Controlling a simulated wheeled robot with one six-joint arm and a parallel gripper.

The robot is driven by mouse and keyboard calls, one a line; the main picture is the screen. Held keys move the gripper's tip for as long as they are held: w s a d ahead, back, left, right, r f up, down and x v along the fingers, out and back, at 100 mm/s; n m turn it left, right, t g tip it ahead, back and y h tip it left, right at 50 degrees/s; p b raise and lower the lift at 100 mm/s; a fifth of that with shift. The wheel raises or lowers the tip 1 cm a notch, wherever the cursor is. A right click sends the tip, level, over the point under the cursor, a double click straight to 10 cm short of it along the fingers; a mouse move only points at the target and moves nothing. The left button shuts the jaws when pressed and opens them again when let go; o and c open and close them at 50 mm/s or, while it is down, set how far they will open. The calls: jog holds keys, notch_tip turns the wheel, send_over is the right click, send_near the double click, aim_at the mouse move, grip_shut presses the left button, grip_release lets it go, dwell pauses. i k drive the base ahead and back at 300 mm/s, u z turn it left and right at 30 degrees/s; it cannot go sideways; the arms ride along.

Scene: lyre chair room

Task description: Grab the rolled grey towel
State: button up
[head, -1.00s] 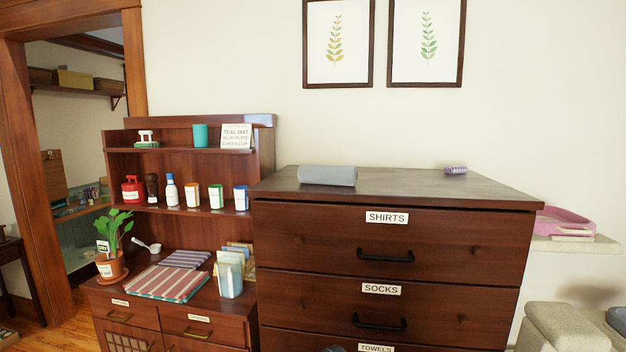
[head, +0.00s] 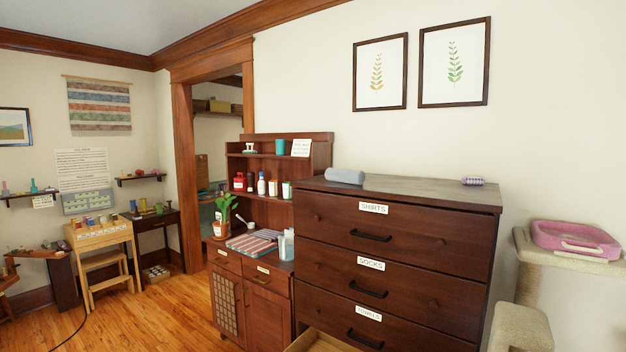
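The rolled grey towel (head: 345,176) lies on top of the dark wooden dresser (head: 430,187), near the left end of its top. It is a smooth grey roll lying on its side, and nothing touches it from above. My gripper does not show in the head view, so I cannot see its state or where it is relative to the towel.
A purple item (head: 473,181) lies at the dresser top's right end. A drawer (head: 325,341) stands open low at the front. A hutch (head: 262,170) with bottles and cups adjoins on the left. A cat tree (head: 575,258) holding a pink tray (head: 574,240) stands right.

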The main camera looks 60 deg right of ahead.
aim_at(348, 176)
jog(key=u, duration=0.15)
jog(key=i, duration=1)
jog(key=z, duration=0.4)
jog(key=i, duration=0.95)
jog(key=z, duration=0.65)
